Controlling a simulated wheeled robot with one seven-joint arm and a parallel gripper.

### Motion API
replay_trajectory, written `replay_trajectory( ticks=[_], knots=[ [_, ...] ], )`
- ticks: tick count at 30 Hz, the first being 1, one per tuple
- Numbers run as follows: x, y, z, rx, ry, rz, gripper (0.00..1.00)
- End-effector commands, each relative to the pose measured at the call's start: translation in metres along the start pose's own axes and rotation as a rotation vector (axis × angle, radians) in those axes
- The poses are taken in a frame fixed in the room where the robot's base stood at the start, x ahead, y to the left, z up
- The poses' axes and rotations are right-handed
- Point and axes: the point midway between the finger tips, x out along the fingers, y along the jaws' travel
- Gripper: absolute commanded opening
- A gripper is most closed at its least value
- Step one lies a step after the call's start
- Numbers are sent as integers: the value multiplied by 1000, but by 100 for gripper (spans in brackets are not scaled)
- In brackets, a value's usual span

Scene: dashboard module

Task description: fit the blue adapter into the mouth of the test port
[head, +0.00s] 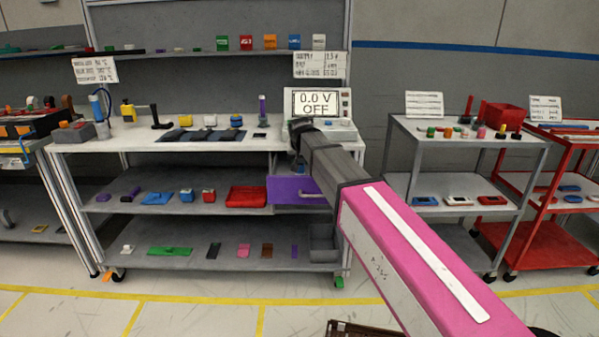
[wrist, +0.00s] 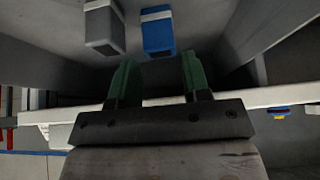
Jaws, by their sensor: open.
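My gripper (wrist: 154,78) shows in the wrist view with its two green fingers apart and nothing between them. The blue adapter (wrist: 157,36), a blue block with a white band, lies just beyond the fingertips, slightly left of the gap's middle and apart from them. It seems to lie inside a grey-walled drawer. In the head view my arm hides the gripper and the adapter; a purple drawer front (head: 292,190) sticks out under the bench top. A tester (head: 318,105) reading 0.0 V OFF stands on the bench. I cannot pick out the test port's mouth.
A grey block with a white band (wrist: 104,30) lies left of the blue adapter. Grey drawer walls (wrist: 262,30) stand close by, and a pale bench edge (wrist: 270,97) crosses behind the fingers. A grey cart (head: 470,139) stands to the right.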

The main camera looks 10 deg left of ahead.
Motion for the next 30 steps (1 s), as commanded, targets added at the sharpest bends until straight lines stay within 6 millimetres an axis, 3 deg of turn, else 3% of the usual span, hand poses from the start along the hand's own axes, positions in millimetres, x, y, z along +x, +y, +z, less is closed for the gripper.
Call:
replay_trajectory(
  ticks=[5,15,23,26,30],
  knots=[
    [11,0,0,0,0,0,44],
    [55,0,-1,0,-1,0,44],
    [58,0,0,0,1,0,44],
    [58,0,0,0,0,0,13],
    [58,0,0,0,0,0,14]
  ],
)
